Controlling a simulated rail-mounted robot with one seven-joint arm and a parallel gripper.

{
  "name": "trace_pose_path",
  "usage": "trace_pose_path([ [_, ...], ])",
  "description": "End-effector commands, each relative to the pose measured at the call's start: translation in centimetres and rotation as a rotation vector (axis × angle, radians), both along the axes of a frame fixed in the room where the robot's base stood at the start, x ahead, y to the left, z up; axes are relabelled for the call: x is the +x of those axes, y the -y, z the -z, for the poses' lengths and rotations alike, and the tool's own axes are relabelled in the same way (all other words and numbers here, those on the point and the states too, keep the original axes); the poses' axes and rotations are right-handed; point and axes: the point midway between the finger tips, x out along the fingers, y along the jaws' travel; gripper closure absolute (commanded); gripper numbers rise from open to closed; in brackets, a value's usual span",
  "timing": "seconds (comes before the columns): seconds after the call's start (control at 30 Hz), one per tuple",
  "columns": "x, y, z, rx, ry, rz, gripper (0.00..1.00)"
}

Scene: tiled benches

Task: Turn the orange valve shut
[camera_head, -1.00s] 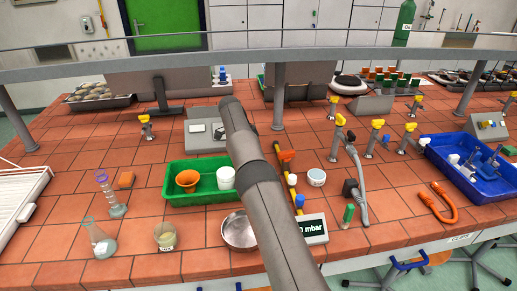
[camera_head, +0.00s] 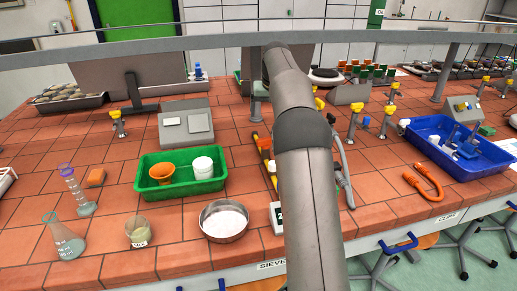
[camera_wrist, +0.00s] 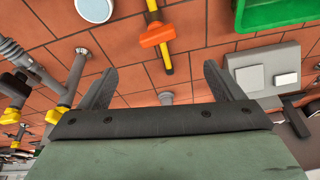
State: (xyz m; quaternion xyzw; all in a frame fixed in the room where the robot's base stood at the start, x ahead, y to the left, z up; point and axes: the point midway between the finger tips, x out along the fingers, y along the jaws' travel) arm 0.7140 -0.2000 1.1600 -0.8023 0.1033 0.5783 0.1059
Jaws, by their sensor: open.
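The orange valve (camera_wrist: 157,35) sits on a thin yellow pipe (camera_wrist: 166,62) in the wrist view, at top centre. Its orange part lies roughly across the pipe. In the head view the yellow pipe (camera_head: 262,150) shows just left of my arm, which hides much of the valve area. My gripper (camera_wrist: 157,78) is open and empty, its two fingers spread wide. In the wrist view the valve appears beyond the fingertips, between their lines and apart from them. My gripper is hidden behind my arm in the head view.
A green tray (camera_head: 143,188) with an orange funnel and white jar stands left of the pipe. A metal bowl (camera_head: 224,221) is in front. Yellow-handled taps (camera_head: 353,110) stand behind right. A blue tray (camera_head: 480,171) is at right. A rail (camera_head: 200,42) crosses above the bench.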

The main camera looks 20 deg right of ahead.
Motion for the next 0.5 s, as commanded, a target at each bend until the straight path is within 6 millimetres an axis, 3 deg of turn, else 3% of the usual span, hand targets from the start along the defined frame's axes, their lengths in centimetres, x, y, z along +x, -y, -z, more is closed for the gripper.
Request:
trace_pose_path([
  [0.1, -1.5, 1.5, -1.2, -0.035, 0.048, -0.154, 0.13],
  [0.27, -2.1, 1.9, -1.9, -0.06, 0.07, -0.247, 0.13],
  [0.5, -0.9, 2.0, 1.0, -0.061, 0.066, -0.253, 0.13],
])
